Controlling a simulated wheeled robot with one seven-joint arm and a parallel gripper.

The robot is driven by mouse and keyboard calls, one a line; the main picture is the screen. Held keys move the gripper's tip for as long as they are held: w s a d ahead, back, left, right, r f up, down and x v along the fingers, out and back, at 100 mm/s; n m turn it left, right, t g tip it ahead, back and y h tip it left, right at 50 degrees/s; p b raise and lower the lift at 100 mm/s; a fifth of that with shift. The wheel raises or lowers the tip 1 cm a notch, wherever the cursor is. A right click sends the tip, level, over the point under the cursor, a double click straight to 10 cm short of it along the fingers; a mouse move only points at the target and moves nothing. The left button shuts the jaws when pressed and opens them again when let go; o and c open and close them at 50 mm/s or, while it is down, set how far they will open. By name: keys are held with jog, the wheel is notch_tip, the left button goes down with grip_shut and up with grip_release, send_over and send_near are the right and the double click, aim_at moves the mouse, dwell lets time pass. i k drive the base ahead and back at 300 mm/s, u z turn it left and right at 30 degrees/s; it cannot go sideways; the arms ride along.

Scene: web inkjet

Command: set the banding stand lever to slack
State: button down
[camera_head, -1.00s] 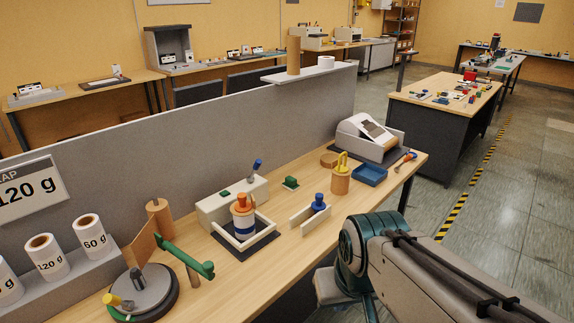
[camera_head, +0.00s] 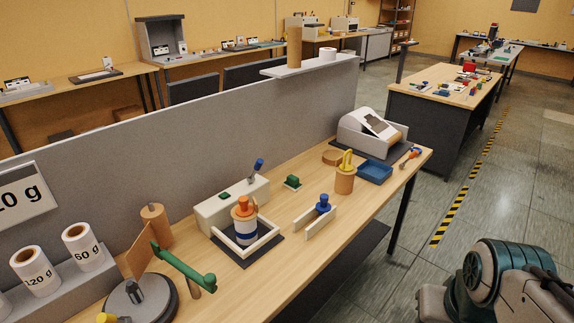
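A pale box (camera_head: 233,204) stands on the wooden bench with a blue-tipped lever (camera_head: 256,168) tilted up to the right and a green button on top. In front of it, a white-framed dark base holds a white and blue cylinder with an orange top (camera_head: 243,222). No readable label shows which of these is the banding stand. My gripper is out of view; only part of my arm shows at the lower right, away from the bench.
The bench (camera_head: 300,247) also holds a blue-knobbed piece between pale rails (camera_head: 318,214), a blue tray (camera_head: 374,172), a wooden cylinder with a yellow loop (camera_head: 345,179) and a grey machine (camera_head: 372,133). A grey partition (camera_head: 190,160) runs behind. Open floor lies to the right.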

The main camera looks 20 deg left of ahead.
aim_at(259, 163)
jog(key=i, duration=1)
jog(key=u, duration=2.05)
